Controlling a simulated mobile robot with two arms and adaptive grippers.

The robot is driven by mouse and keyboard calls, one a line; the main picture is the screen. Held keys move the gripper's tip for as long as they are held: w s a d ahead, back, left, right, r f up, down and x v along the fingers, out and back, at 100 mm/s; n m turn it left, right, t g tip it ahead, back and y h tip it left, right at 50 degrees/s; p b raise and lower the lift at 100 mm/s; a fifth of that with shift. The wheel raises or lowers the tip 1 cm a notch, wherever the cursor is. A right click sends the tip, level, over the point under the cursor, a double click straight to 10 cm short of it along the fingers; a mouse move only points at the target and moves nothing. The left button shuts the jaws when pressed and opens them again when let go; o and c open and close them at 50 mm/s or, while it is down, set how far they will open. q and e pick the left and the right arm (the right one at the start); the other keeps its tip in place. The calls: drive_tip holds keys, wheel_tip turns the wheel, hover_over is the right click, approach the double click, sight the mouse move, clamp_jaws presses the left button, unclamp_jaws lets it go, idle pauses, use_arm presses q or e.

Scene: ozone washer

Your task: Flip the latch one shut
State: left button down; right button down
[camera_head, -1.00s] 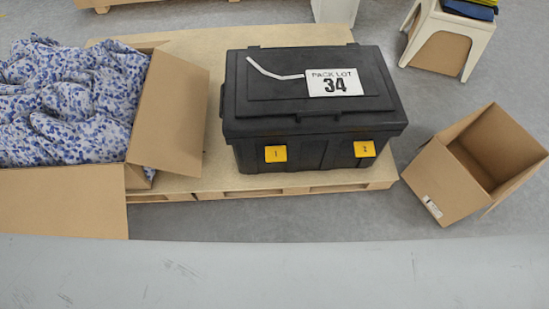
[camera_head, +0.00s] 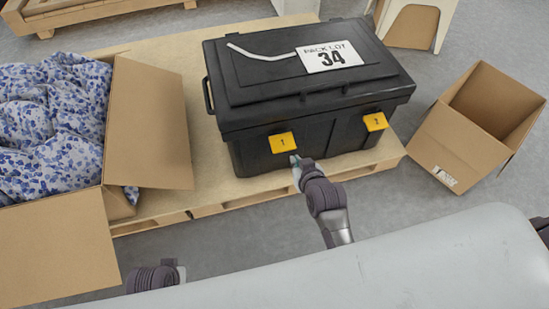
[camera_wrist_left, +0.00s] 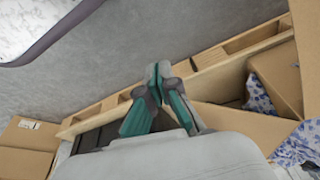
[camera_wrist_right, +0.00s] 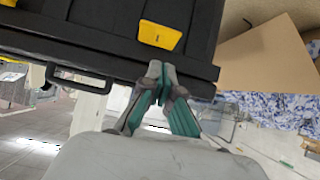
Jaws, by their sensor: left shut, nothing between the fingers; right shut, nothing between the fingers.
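The black box (camera_head: 240,110) has two yellow latches on its front below the lid rim. Latch one (camera_head: 282,142), marked 1, is the left one, and I cannot tell from its angle whether it is fastened. It also shows in the right wrist view (camera_wrist_right: 160,35). My right gripper (camera_head: 295,160) is shut and empty, just below and in front of latch one. In the right wrist view its fingertips (camera_wrist_right: 157,70) point at the box front, with no clear contact. My left gripper (camera_wrist_left: 158,72) is shut and empty, low at the left, away from the box.
Latch two (camera_head: 375,121) is to the right on the box front. The box stands on a wooden pallet (camera_head: 225,190). An open carton (camera_head: 150,125) with blue floral cloth (camera_head: 45,120) is at the left, and an empty carton (camera_head: 450,145) at the right. Grey floor lies in front.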

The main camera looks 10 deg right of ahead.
sight(283, 147)
use_arm(q)
drive_tip(key=shift+a+r, duration=0.2)
drive_tip(key=shift+r, duration=0.2)
use_arm(e)
drive_tip(key=shift+w+r, duration=0.25)
drive_tip(key=shift+r, duration=0.3)
